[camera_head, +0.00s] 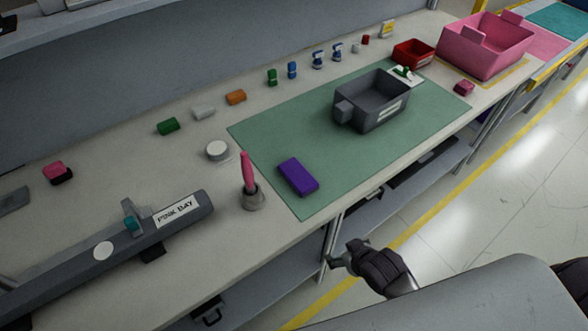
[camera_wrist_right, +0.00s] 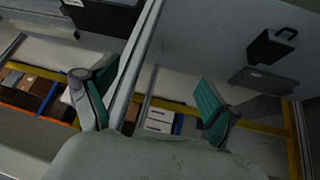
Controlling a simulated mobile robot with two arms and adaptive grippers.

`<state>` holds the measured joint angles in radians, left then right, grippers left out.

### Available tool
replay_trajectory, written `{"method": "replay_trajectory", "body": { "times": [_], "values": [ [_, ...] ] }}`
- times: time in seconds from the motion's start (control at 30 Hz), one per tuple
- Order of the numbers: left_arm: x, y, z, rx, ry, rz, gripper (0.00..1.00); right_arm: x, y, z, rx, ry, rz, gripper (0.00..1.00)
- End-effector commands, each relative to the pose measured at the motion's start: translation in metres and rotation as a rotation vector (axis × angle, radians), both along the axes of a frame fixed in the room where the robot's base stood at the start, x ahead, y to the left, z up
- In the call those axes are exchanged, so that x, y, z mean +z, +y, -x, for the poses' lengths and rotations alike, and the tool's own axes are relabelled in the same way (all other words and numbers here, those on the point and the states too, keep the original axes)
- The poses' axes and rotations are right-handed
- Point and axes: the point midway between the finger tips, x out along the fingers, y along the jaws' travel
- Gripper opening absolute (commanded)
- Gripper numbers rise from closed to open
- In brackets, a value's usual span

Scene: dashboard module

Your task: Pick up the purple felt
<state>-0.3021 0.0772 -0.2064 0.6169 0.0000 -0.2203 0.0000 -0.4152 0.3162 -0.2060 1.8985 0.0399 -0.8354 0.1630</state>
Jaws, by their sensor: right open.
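The purple felt (camera_head: 298,178) is a flat rectangular block lying on the near left part of the green mat (camera_head: 262,134) in the head view. My right gripper (camera_head: 335,261) is in front of the bench edge, off the table and apart from the felt. In the right wrist view the right gripper (camera_wrist_right: 155,105) shows two green-padded fingers spread wide with nothing between them. The felt does not show in the right wrist view. My left gripper is not in either view.
A grey bin (camera_head: 371,107) stands on the mat right of the felt. A grey cup (camera_head: 253,198) with a pink-handled tool stands to its left. A pink bin (camera_head: 484,52) and red tray (camera_head: 413,53) are at far right. Small coloured blocks line the back.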

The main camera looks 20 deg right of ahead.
Motion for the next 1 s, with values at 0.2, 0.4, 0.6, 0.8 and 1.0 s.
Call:
{"method": "replay_trajectory", "body": {
  "times": [0.2,0.4,0.6,0.8,1.0],
  "values": [
    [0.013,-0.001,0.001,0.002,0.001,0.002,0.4,0.147,0.025,-0.021,0.069,-0.196,-0.052,0.88],
    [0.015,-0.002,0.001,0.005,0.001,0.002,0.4,0.214,0.047,-0.043,0.163,-0.399,-0.157,0.88],
    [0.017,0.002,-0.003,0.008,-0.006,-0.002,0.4,0.22,0.059,-0.062,0.183,-0.44,-0.19,0.88],
    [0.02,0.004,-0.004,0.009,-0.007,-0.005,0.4,0.2,0.071,-0.096,0.184,-0.441,-0.188,0.88],
    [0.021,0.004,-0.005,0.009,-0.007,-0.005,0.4,0.188,0.078,-0.114,0.183,-0.439,-0.188,0.88]
  ]
}}
